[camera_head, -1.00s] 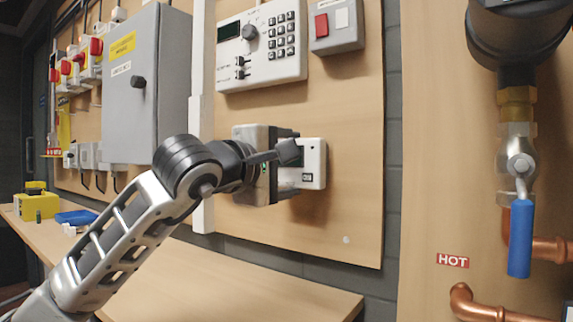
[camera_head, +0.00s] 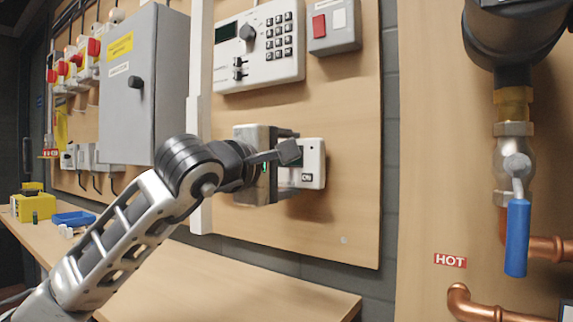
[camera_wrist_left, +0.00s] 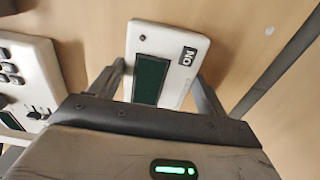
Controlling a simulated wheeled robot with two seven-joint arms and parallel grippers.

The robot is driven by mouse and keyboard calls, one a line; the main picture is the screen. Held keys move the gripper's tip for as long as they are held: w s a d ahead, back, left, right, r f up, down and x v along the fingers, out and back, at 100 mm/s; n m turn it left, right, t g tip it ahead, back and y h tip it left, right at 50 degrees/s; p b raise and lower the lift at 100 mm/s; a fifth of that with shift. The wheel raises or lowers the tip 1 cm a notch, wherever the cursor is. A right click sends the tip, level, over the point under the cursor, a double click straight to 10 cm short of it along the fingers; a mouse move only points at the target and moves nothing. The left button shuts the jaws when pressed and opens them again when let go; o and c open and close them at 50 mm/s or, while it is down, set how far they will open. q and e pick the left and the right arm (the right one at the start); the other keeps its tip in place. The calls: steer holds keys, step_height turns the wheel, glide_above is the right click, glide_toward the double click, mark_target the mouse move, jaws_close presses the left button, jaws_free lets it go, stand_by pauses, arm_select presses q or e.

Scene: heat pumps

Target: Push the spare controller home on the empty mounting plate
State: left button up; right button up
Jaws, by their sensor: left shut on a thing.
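The spare controller (camera_head: 313,164) is a small white box with a dark screen and a black label. It is at the wooden board, below the large keypad panel. My left gripper (camera_head: 291,155) is shut on it, coming in from the left. In the left wrist view the controller (camera_wrist_left: 172,62) sits between the two fingers (camera_wrist_left: 160,80), its dark screen facing the camera. The mounting plate is hidden behind the controller, and I cannot tell whether the two touch. My right gripper is not in view.
A white keypad panel (camera_head: 260,45) and a grey box with a red button (camera_head: 334,25) are above. A grey cabinet (camera_head: 145,85) stands left. A blue-handled valve (camera_head: 517,238) and copper pipes are at right. A wooden bench (camera_head: 235,283) runs below.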

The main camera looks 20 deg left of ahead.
arm_select(q)
steer(key=shift+w+d, duration=0.1)
steer(key=shift+w, duration=0.1)
stand_by(0.4)
steer(key=o, duration=0.9)
steer(key=shift+w, duration=0.1)
steer(key=shift+c, duration=0.2)
steer(key=shift+b+v, duration=0.5)
steer(key=shift+v, duration=0.4)
steer(key=b+v, duration=0.4)
steer(key=v, duration=0.9)
steer(key=shift+b, duration=0.4)
